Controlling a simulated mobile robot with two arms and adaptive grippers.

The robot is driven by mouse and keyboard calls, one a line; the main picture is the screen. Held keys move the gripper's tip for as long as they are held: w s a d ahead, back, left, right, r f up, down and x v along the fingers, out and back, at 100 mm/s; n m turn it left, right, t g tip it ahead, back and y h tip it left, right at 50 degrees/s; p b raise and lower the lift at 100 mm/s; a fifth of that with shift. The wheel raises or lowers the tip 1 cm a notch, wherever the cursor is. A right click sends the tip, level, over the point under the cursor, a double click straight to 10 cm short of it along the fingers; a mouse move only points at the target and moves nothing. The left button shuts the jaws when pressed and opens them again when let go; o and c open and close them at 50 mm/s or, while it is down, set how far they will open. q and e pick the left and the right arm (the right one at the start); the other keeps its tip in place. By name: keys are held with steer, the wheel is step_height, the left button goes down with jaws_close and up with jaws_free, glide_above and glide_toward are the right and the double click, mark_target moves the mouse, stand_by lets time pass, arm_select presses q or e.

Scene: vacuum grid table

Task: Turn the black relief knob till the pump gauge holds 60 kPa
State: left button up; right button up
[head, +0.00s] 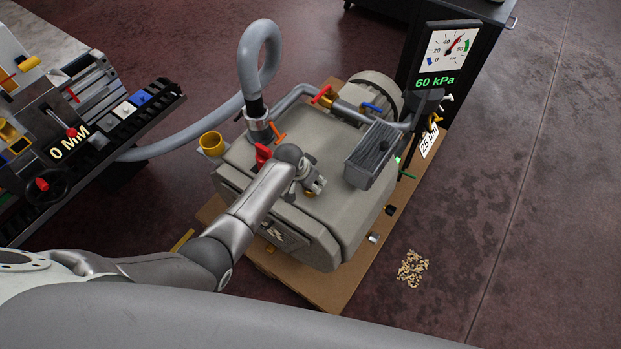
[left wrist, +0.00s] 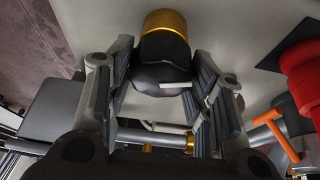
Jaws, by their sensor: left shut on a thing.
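The black relief knob (left wrist: 162,78) sits on a gold collar (left wrist: 165,22) and has a white pointer line on it. My left gripper (left wrist: 160,88) is shut on the knob, one finger on each side of it. In the head view my left gripper (head: 313,186) is at the pump's top front and hides the knob, with only a bit of gold showing below. The pump gauge (head: 449,49) has a red needle pointing up and right, and green digits below it read 60 kPa. My right gripper is not in view.
The grey pump (head: 325,140) stands on a brown board. A red knob (head: 263,153) and an orange-handled valve (head: 278,132) stand close to my left gripper. A grey hose (head: 262,50) loops above. A grid table (head: 108,128) is at the left; woody bits (head: 412,268) lie on the floor.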

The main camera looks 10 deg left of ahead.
arm_select(q)
steer(key=o, duration=1)
steer(key=shift+r, duration=0.1)
steer(key=v, duration=1.1)
steer(key=shift+s+a+r, duration=0.1)
steer(key=shift+s+r, duration=0.15)
steer(key=shift+r, duration=0.1)
steer(key=shift+s, duration=0.1)
